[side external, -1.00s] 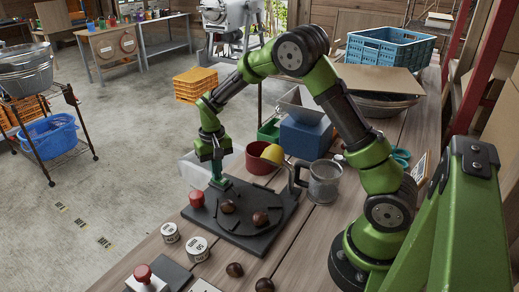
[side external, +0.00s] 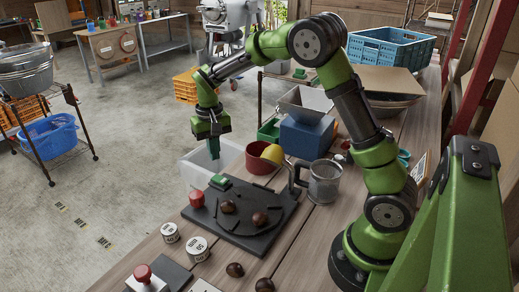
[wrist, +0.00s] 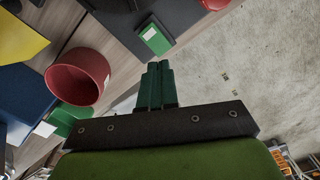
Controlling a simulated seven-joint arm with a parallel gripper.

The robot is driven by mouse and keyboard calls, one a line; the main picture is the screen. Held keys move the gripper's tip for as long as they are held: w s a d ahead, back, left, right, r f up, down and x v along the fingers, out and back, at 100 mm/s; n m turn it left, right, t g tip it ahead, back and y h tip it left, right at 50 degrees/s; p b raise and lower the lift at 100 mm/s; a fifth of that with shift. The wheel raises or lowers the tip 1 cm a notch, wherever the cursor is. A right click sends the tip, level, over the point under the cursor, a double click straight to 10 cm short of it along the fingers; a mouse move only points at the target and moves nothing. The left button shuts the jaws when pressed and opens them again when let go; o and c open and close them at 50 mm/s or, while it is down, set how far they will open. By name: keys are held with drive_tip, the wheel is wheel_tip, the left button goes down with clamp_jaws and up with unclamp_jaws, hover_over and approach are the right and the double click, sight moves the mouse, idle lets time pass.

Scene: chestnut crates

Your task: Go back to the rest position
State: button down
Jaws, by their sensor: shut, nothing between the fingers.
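My gripper (side external: 214,155) is shut and empty, pointing down, raised above the bench edge. In the side view it shows in front of a translucent white bin (side external: 196,172). In the wrist view its green fingers (wrist: 157,82) are together. A green block (side external: 220,182) lies at the far end of a black board (side external: 254,241), below and apart from the fingers. The block also shows in the wrist view (wrist: 154,40), with a white label. Brown chestnuts (side external: 260,219) lie on the board's round plate.
A red pot (side external: 259,162), a clear jug (side external: 324,183) and a blue box (side external: 306,138) stand behind the board. A red knob (side external: 196,198) is at its left. White round tins (side external: 197,249) and loose chestnuts (side external: 234,269) are in front. Space above the board is clear.

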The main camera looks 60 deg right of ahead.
idle(0.3)
drive_tip(key=shift+s+a, duration=0.25)
drive_tip(key=shift+s, duration=0.3)
drive_tip(key=shift+s+a, duration=0.2)
drive_tip(key=shift+s, duration=0.35)
drive_tip(key=s+a+r+n+t+y, duration=0.1)
drive_tip(key=s+a+r+t, duration=0.2)
drive_tip(key=s+r, duration=0.3)
drive_tip(key=s+a+r+n+t+y, duration=0.1)
drive_tip(key=s+a+r+t, duration=0.3)
drive_tip(key=s, duration=0.9)
wheel_tip(320, 180, up, 3)
drive_tip(key=shift+s+r, duration=0.2)
drive_tip(key=shift+s, duration=0.1)
